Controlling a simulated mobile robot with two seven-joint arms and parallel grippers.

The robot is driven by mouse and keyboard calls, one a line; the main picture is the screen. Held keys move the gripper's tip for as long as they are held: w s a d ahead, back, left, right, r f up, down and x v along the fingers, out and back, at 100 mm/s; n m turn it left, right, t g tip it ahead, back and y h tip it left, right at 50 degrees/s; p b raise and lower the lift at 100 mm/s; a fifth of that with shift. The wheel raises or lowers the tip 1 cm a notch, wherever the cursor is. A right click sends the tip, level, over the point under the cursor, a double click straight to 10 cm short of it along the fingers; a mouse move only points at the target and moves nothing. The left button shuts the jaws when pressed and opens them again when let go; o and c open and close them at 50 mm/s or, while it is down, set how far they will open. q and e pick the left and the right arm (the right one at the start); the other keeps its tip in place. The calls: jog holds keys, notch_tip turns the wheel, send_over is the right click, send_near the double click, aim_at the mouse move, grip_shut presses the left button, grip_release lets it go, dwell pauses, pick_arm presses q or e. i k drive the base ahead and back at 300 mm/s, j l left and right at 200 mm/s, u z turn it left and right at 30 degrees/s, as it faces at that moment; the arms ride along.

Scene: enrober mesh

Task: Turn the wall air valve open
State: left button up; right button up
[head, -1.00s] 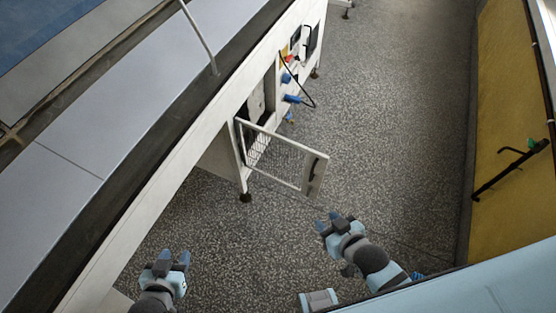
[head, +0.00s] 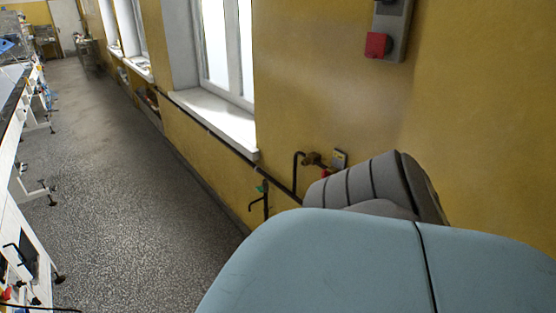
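A brass valve (head: 313,159) sits on the yellow wall at the end of a dark pipe bend, just above my arm. A small red part (head: 324,174), perhaps its handle, shows below it and is partly hidden by my arm. Further left and lower, a green-handled tap (head: 263,186) sits on a short dark downpipe. I cannot tell from this view how either handle is set. Neither of my grippers is in view. Parts of my own arm, blue and ribbed grey, fill the lower right.
A long dark pipe (head: 225,141) runs along the wall below the window sill (head: 215,121). A grey box with a red switch (head: 378,45) hangs higher on the wall. White machine frames (head: 12,190) stand at left. The speckled floor (head: 130,200) between is clear.

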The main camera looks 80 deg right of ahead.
aim_at(325, 174)
jog(key=z, duration=2.7)
